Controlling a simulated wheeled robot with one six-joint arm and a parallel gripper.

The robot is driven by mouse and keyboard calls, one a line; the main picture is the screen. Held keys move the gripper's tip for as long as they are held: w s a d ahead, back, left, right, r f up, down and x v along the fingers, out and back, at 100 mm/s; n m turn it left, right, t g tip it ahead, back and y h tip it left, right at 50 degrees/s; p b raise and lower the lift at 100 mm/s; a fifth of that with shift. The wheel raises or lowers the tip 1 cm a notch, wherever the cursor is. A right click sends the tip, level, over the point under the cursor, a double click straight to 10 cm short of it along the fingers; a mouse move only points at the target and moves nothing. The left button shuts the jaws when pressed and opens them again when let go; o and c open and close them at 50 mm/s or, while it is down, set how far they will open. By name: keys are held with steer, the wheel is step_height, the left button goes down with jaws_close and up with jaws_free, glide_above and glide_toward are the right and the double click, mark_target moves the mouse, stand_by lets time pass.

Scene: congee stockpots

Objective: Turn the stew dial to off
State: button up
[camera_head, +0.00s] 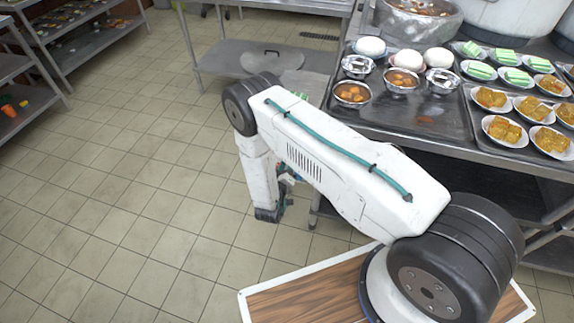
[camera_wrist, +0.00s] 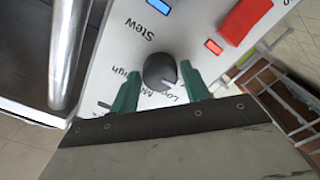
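In the wrist view, a dark round dial (camera_wrist: 160,72) sits on a pale control panel (camera_wrist: 190,25). The word "Stew" is printed beside it, upside down in this view, and partly covered High, Med and Low marks surround it. A pale pointer mark on the dial faces the Low lettering. My gripper (camera_wrist: 160,72) has its two green fingers apart, one on each side of the dial. A gap shows beside the left finger; the right fingertip is very close, and I cannot tell if it touches. The dial and panel are not visible in the head view.
A blue light (camera_wrist: 160,6), a red light (camera_wrist: 213,47) and a red block-like switch (camera_wrist: 246,18) are on the panel. A metal bar (camera_wrist: 69,50) runs along the left. In the head view, a steel counter (camera_head: 390,130) holds bowls and plates; the tiled floor (camera_head: 120,170) is open at left.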

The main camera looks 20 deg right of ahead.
steer(key=shift+o, duration=0.9)
steer(key=v, duration=0.8)
